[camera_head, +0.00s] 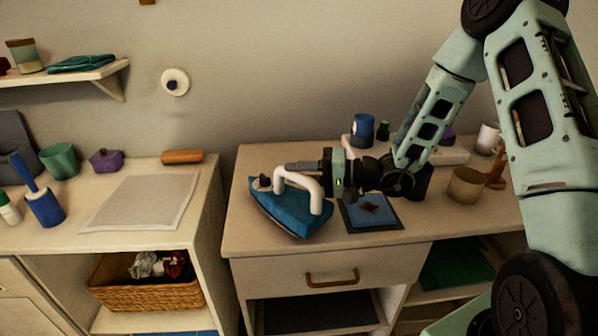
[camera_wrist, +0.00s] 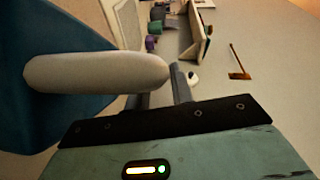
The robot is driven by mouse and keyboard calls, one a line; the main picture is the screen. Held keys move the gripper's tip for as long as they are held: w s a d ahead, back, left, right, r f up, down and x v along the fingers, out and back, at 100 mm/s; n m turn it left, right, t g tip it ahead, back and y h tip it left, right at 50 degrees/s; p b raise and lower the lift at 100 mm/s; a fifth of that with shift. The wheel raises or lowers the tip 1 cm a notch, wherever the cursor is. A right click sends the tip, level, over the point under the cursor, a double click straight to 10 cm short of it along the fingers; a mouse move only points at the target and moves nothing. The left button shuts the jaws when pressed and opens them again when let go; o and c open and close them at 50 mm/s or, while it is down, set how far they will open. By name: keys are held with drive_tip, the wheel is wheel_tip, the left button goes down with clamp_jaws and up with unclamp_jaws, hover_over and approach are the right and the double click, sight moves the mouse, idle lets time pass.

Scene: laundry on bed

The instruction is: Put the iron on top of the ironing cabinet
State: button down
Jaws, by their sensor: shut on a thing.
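The iron (camera_head: 298,222) has a blue body and a white handle (camera_head: 314,190). It is at the left end of the right-hand cabinet top (camera_head: 262,237); I cannot tell whether it rests there or hangs just above. My gripper (camera_head: 290,168) is shut on the iron's handle, reaching in from the right. In the wrist view the handle (camera_wrist: 95,72) crosses by the fingers, with the blue iron body (camera_wrist: 50,45) behind it. The left-hand cabinet (camera_head: 213,205) carries a pale mat (camera_head: 140,202). I cannot tell for sure which is the ironing cabinet.
A narrow gap separates the two cabinets. A blue-and-dark flat item (camera_head: 372,212), a tan cup (camera_head: 466,185) and a white mug (camera_head: 488,139) are on the right top. A blue holder (camera_head: 45,209), a green pot (camera_head: 60,161) and an orange roll (camera_head: 182,157) surround the mat.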

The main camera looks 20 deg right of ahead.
drive_tip(key=shift+f+b, duration=0.5)
drive_tip(key=shift+b, duration=0.2)
idle(0.5)
drive_tip(key=c, duration=1.2)
unclamp_jaws()
drive_tip(key=shift+o, duration=0.4)
drive_tip(key=shift+f, duration=0.15)
drive_tip(key=b+v, duration=0.2)
drive_tip(key=v, duration=1.5)
drive_tip(key=shift+b, duration=0.35)
drive_tip(key=shift+s+d, duration=0.15)
